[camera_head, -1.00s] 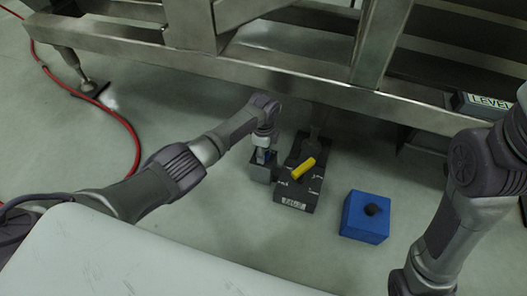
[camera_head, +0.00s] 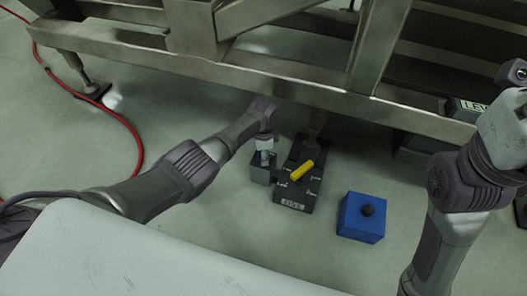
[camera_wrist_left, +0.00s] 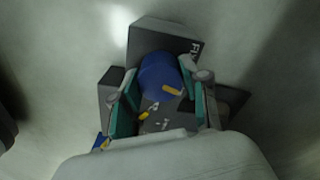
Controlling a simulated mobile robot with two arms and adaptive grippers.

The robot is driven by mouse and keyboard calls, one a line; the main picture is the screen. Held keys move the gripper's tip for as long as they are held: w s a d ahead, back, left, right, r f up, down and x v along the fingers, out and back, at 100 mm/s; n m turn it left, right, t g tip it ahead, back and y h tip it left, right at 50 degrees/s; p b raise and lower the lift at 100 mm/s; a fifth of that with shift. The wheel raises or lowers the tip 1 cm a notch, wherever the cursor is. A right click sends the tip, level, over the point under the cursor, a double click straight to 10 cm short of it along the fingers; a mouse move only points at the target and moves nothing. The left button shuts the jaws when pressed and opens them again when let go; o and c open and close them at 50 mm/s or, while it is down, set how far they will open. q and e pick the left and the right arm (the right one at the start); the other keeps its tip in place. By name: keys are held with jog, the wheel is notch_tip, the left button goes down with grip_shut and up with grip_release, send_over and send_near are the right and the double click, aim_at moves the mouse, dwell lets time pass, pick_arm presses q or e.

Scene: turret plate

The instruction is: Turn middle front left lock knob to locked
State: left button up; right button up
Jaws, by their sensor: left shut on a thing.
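A blue round knob (camera_wrist_left: 158,74) with a yellow mark sits on a dark grey block (camera_wrist_left: 155,40) in the left wrist view. My left gripper (camera_wrist_left: 161,100) has its teal-padded fingers on both sides of the knob and is shut on it. In the head view my left gripper (camera_head: 264,157) points down at a small grey box (camera_head: 261,174), and the knob is hidden there. The knob's exact lock position is hard to read. My right arm stands at the right edge, with its gripper out of view.
Beside the small box is a black block (camera_head: 293,198) with a yellow handle (camera_head: 302,170). A blue box (camera_head: 358,228) with a black knob (camera_head: 367,210) stands to the right. A metal frame (camera_head: 280,80) runs above. A red hose (camera_head: 125,124) lies left on the floor.

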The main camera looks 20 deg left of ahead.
pick_arm(q)
jog(key=n+p, duration=0.1)
jog(key=n, duration=0.5)
jog(key=n+p, duration=0.1)
jog(key=n, duration=0.5)
dwell(0.7)
jog(key=o, duration=1.1)
jog(key=shift+o, duration=0.2)
jog(key=shift+r, duration=0.1)
jog(key=shift+r, duration=0.25)
notch_tip(320, 180, up, 11)
jog(key=shift+r, duration=0.1)
